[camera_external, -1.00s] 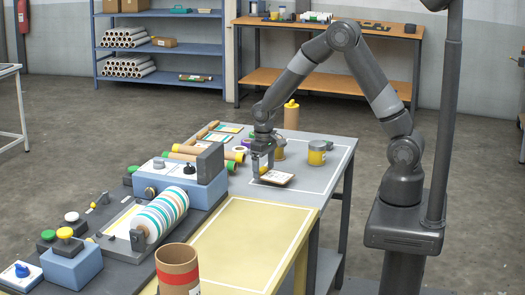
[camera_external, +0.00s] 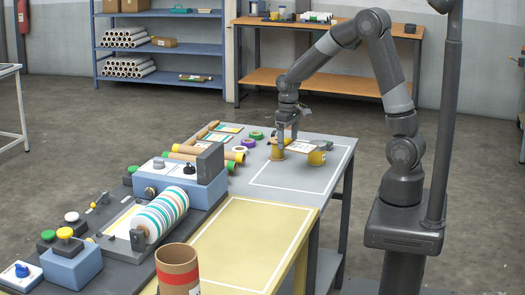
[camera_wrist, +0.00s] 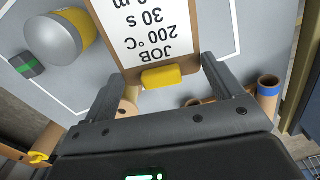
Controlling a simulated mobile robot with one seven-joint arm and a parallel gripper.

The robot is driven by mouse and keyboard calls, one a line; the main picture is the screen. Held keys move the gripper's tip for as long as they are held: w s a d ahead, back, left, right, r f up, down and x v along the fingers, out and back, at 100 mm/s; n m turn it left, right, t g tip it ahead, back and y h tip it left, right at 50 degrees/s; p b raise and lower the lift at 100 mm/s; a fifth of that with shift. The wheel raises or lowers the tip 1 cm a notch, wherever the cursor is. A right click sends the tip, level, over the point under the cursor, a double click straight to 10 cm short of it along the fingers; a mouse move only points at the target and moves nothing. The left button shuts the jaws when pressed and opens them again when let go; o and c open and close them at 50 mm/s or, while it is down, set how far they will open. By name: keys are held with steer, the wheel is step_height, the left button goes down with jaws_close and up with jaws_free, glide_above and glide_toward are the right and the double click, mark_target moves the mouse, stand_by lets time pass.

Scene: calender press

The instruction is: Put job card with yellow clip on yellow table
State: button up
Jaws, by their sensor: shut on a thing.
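The job card (camera_wrist: 160,35) is a brown board with a white printed sheet and a yellow clip (camera_wrist: 161,77). It sits between the fingers of my gripper (camera_wrist: 160,85), which is shut on its clip end. In the external view my gripper (camera_external: 284,143) is over the far part of the grey table, and the card (camera_external: 307,146) extends to its right. The clip is hard to make out there. The yellow table (camera_external: 245,245) is in front, nearer the camera, with a white outlined area that is empty.
Tape rolls and tubes lie left. The press roller (camera_external: 165,215) and a large brown tube (camera_external: 178,270) border the yellow table.

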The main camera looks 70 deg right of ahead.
steer(key=w+a+r+n, duration=0.1)
steer(key=w+a, duration=0.1)
steer(key=a, duration=0.7)
steer(key=w+a, duration=0.2)
steer(key=a, duration=0.7)
steer(key=n, duration=0.1)
glide_above(243, 231)
step_height(243, 231, down, 6)
steer(key=shift+d+r, duration=0.1)
steer(key=shift+r, duration=0.1)
steer(key=shift+a+f, duration=0.2)
steer(key=shift+f, duration=1.95)
steer(key=shift+f, duration=0.1)
steer(key=o, duration=0.8)
